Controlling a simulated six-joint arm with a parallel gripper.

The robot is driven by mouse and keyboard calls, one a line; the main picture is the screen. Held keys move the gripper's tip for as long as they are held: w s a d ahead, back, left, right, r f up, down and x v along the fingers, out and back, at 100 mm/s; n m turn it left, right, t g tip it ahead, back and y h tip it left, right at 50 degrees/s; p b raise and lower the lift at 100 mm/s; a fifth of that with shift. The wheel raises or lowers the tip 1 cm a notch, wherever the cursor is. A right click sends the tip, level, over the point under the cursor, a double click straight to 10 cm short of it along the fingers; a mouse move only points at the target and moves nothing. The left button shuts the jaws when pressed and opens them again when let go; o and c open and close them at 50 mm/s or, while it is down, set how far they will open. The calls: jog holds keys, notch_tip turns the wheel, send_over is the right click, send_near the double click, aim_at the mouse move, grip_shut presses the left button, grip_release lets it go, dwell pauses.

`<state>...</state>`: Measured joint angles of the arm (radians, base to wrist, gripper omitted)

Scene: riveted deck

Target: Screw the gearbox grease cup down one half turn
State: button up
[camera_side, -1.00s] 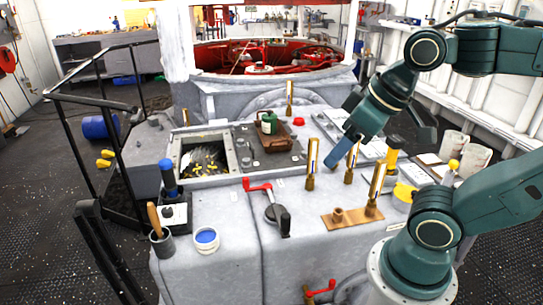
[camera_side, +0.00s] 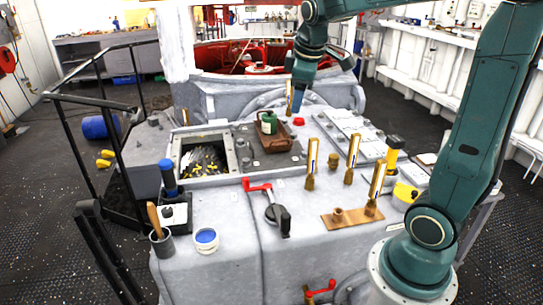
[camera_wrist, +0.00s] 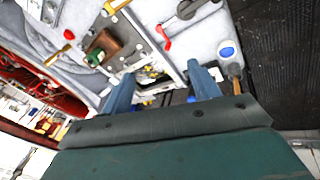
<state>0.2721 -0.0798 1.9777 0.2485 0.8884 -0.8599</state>
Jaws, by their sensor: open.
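A short brass cup-like fitting (camera_side: 333,162) stands upright on the grey deck, between two taller brass posts (camera_side: 312,163) (camera_side: 352,158). I cannot tell for certain that it is the gearbox grease cup. Another short brass fitting (camera_side: 338,214) sits on a flat brown plate (camera_side: 343,221) nearer the front. My gripper (camera_side: 297,104) is at the far side of the deck, beyond the short fitting and apart from it. In the wrist view its two blue fingers (camera_wrist: 162,80) are spread wide with nothing between them.
An open hatch (camera_side: 175,158), a red-handled crank (camera_side: 258,186) and a blue-lidded tub (camera_side: 206,239) are to the left. A black railing (camera_side: 75,150) borders the left side.

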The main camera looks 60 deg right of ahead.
jog(key=w+d+f+n+g, duration=0.2)
jog(key=w+d+f, duration=0.3)
jog(key=d, duration=0.5)
jog(key=n+g, duration=0.4)
jog(key=n, duration=0.1)
send_near(334, 156)
jog(key=shift+h, duration=0.4)
jog(key=v, duration=0.2)
jog(key=a+v, duration=0.1)
jog(key=v, duration=0.2)
jog(key=shift+s, duration=0.2)
jog(key=x, duration=1.3)
jog(key=shift+w+d+f, duration=0.1)
jog(key=shift+d+f, duration=0.05)
jog(key=shift+f, duration=0.2)
jog(key=c, duration=1)
